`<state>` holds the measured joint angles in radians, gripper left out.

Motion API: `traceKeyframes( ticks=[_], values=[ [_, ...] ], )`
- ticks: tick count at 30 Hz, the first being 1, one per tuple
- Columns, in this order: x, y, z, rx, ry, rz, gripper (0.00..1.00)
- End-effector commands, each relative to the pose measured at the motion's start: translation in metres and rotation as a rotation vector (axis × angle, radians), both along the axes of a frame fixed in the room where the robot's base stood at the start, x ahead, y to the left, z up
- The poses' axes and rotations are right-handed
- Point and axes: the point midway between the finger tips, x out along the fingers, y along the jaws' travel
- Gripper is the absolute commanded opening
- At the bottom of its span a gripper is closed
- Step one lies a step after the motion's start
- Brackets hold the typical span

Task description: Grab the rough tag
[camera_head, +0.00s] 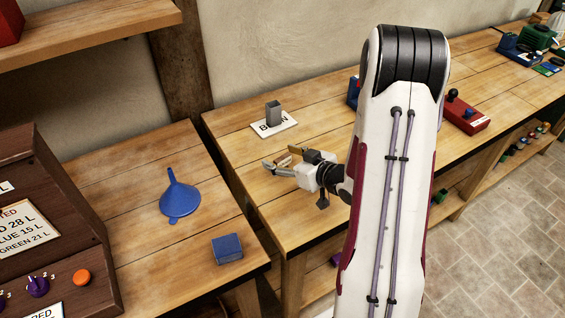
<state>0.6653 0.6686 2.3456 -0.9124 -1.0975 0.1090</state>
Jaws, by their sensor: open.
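No tag is clearly recognisable as the rough one. A white card (288,121) with dark lettering, partly covered, lies on the wooden workbench. A small grey upright block (273,115) stands on it and hides some of its letters. My gripper (273,163) is open just in front of the card, over the bench, with its fingers pointing left. A small tan piece shows by the fingers; I cannot tell whether it is part of the gripper or a separate thing.
A blue funnel (179,197) and a blue box (227,248) sit on the left bench (125,190), across a gap. A dark wooden panel (60,210) with knobs stands at far left. A red lever box (464,115) is right of my arm. Bare bench surrounds the card.

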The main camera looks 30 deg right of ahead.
Motion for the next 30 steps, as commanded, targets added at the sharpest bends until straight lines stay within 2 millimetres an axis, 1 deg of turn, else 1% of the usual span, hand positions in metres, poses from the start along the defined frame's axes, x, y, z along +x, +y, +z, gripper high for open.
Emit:
traceKeyframes(
  ticks=[14, 17, 18, 19, 30],
  values=[
    [0.0003, 0.0000, 0.0000, 0.000, 0.000, 0.000, 0.58],
    [0.0002, -0.0001, 0.0000, 0.000, 0.000, 0.000, 0.35],
    [0.0002, -0.0001, 0.0000, 0.000, 0.000, 0.000, 0.25],
    [0.0002, -0.0001, 0.0000, 0.000, 0.000, 0.000, 0.23],
    [0.0003, 0.0000, 0.0005, 0.000, -0.001, 0.000, 0.23]
  ],
)
